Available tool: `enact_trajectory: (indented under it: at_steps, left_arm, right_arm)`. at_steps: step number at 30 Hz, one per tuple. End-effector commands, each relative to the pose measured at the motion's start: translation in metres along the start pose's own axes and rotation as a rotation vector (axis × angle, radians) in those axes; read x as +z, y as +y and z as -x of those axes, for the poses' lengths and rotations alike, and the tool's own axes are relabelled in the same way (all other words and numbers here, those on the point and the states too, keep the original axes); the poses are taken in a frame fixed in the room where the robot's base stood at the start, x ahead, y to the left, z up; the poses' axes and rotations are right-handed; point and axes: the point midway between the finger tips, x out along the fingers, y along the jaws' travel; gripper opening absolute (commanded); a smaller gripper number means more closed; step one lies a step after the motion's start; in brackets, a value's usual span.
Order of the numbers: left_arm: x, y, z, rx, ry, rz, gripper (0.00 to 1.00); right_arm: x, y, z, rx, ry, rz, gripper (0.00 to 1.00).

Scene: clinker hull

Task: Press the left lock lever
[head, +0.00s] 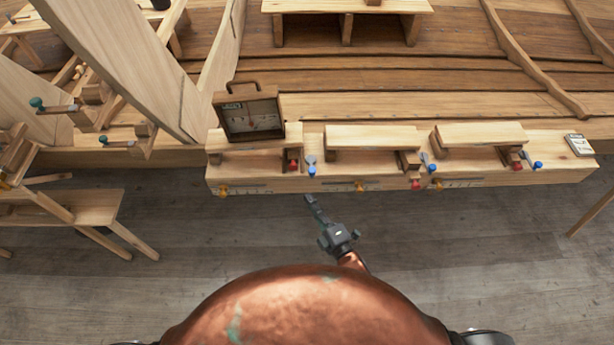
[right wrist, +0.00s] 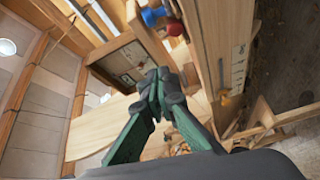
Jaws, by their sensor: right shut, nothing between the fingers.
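The bench (head: 330,181) carries three groups of coloured controls. In the left group are a blue-knobbed lever (head: 311,166) with a grey arm, a red knob (head: 293,165) left of it, and a yellow knob (head: 223,190) on the front face. No label shows which is the lock lever. My right gripper (head: 309,201) is shut and empty, just in front of the bench edge and below the blue knob, apart from it. In the right wrist view, the shut fingers (right wrist: 158,78) show below a blue knob (right wrist: 152,16) and a red knob (right wrist: 174,27). My left gripper is not in view.
An open wooden case (head: 249,116) stands behind the left group. Raised wooden blocks (head: 372,137) sit between the groups. Similar blue and red knobs lie farther right, with a small white box (head: 579,145) at the end. The floor (head: 450,235) before the bench is clear.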

Motion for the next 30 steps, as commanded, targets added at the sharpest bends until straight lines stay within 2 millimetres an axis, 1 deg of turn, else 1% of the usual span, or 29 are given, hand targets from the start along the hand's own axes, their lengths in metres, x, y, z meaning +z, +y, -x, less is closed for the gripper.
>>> enact_trajectory:
  at_steps: [5, 8, 10, 14, 21, 23, 24, 27, 30]
  left_arm:
    - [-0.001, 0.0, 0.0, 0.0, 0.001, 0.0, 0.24]
    - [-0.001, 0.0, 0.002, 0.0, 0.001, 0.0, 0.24]
    - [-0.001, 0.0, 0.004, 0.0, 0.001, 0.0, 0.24]
    - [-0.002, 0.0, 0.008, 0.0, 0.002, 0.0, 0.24]
    - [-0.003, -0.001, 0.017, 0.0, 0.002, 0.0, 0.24]
    - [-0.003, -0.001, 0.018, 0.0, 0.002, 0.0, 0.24]
    - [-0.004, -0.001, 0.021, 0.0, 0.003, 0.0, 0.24]
    - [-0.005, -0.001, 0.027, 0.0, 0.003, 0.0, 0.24]
    - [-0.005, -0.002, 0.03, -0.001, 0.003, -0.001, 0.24]
  right_arm:
    - [0.0, 0.0, -0.001, -0.001, -0.001, -0.002, 0.0]
    - [0.0, 0.001, -0.008, 0.001, -0.001, -0.002, 0.0]
    - [0.0, 0.001, -0.016, 0.0, -0.001, -0.004, 0.0]
    - [0.0, 0.002, -0.04, 0.001, -0.001, -0.004, 0.0]
    - [0.0, 0.002, -0.09, 0.0, -0.001, -0.005, 0.0]
    - [0.0, 0.002, -0.101, 0.0, 0.0, -0.004, 0.0]
    - [0.005, 0.0, -0.101, -0.004, -0.003, -0.001, 0.0]
    - [0.022, 0.001, -0.093, -0.004, -0.003, 0.001, 0.0]
    - [0.031, 0.0, -0.09, -0.003, -0.002, -0.002, 0.0]
